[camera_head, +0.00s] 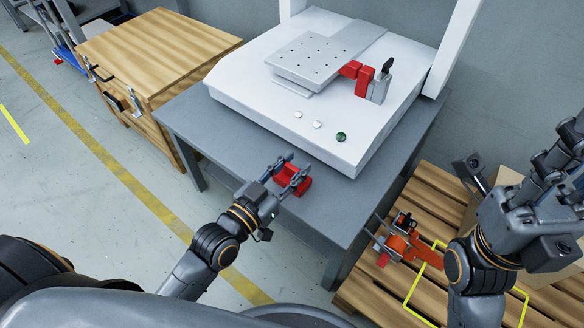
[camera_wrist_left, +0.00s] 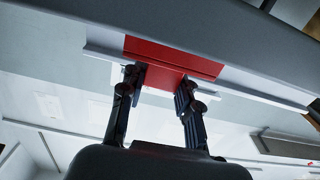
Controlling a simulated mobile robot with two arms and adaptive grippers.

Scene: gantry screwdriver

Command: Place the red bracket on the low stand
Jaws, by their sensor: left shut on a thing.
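The red bracket (camera_head: 292,180) is at the front edge of the grey table, between the fingers of my left gripper (camera_head: 287,171), which is shut on it. In the left wrist view the red bracket (camera_wrist_left: 172,58) spans both fingertips (camera_wrist_left: 160,85). Whether it touches the tabletop is unclear. A low raised plate with holes (camera_head: 318,56) is on the white machine, behind the left gripper; I cannot tell whether this is the low stand. My right gripper (camera_head: 562,165) is at the right edge, above the pallet, apart from the bracket; its jaw opening is unclear.
The white machine (camera_head: 270,110) fills most of the grey table (camera_head: 190,118) and carries red blocks (camera_head: 362,78) beside a grey clamp (camera_head: 380,86). An orange device (camera_head: 402,245) lies on the wooden pallet (camera_head: 350,293). A wooden cabinet (camera_head: 160,48) stands at left.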

